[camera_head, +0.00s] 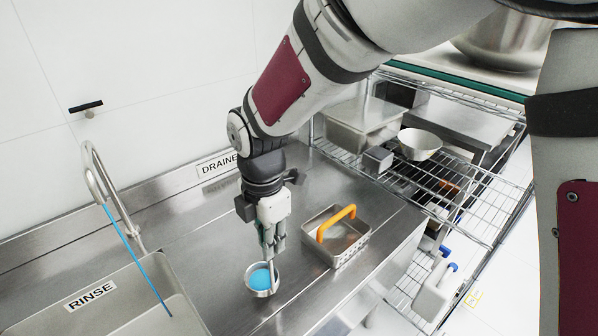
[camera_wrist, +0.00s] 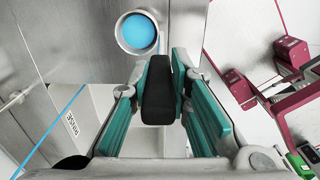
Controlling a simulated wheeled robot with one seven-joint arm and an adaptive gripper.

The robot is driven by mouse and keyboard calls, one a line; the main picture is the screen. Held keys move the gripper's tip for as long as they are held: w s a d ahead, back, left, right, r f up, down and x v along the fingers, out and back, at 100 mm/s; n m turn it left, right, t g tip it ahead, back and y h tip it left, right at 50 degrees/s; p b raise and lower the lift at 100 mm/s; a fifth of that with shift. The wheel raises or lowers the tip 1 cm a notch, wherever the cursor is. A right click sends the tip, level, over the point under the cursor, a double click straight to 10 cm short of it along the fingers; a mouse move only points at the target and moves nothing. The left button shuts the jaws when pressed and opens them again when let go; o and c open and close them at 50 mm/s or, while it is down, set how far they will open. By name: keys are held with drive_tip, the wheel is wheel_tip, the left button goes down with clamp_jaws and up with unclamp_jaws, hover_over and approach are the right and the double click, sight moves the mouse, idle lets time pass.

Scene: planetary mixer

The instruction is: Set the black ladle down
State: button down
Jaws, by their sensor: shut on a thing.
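My gripper (camera_head: 272,250) points down over the steel counter, and its teal fingers also show in the wrist view (camera_wrist: 163,115). It is shut on the black ladle, whose dark handle (camera_wrist: 158,92) stands between the fingers. A small round metal cup with a bright blue inside (camera_head: 260,279) is just below my fingertips. In the wrist view this cup (camera_wrist: 138,33) appears just beyond the handle's far end. I cannot tell whether the cup is the ladle's bowl or a separate vessel, nor whether it touches the counter.
A metal basket with an orange handle (camera_head: 337,232) stands right of my gripper on the steel counter (camera_head: 215,265). A sink marked RINSE (camera_head: 91,296) with a tap (camera_head: 104,185) is at left. A wire rack (camera_head: 455,190) with metal containers stands at right.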

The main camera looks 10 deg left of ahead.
wheel_tip(320, 180, down, 3)
drive_tip(key=shift+r+p, duration=0.15)
drive_tip(key=shift+p, duration=0.35)
drive_tip(key=shift+f, duration=0.45)
drive_tip(key=c, duration=1.5)
unclamp_jaws()
drive_tip(key=shift+f, duration=0.1)
